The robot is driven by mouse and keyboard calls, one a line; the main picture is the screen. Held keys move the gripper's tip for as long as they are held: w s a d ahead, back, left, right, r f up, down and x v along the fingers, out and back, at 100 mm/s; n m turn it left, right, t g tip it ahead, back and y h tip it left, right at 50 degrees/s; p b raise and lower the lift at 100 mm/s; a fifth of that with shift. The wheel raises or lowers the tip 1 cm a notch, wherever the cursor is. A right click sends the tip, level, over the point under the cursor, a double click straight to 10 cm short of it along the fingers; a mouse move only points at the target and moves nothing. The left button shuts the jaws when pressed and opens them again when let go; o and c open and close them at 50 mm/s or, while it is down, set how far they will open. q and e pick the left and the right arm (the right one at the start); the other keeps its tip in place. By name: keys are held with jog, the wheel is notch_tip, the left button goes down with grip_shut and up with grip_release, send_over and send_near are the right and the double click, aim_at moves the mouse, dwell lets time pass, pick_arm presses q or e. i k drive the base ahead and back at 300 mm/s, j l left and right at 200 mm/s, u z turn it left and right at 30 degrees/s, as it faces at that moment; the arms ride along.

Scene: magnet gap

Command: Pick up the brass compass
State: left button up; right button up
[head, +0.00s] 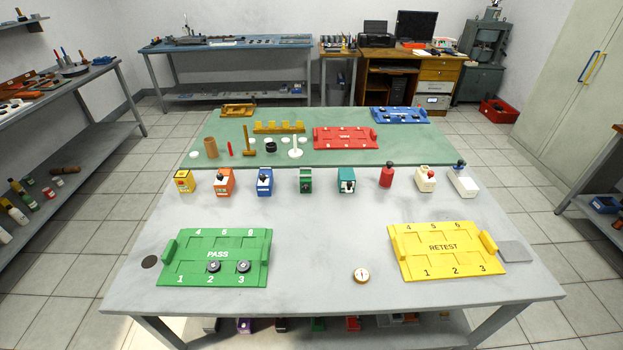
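The brass compass (361,275) is a small round disc with a pale face and a brass rim. It lies flat on the light grey table (320,235), near the front edge and right of the middle. Nothing touches it. It sits between the green PASS tray and the yellow RETEST tray, closer to the yellow one. Neither of my grippers shows in the head view.
The green PASS tray (190,262) holds two dark round pieces at slots 2 and 3. The yellow RETEST tray (440,262) looks empty. A row of small coloured blocks, including a red one (386,177), stands behind. The table around the compass is clear.

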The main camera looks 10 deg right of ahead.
aim_at(361, 275)
jog(key=k+l+z, duration=0.15)
jog(key=z, duration=0.25)
jog(key=k+l+z, duration=0.15)
jog(key=l+z, duration=0.2)
jog(key=k+l+z, duration=0.1)
jog(key=z, duration=0.3)
jog(key=l+z, duration=0.35)
jog(key=k+l, duration=0.05)
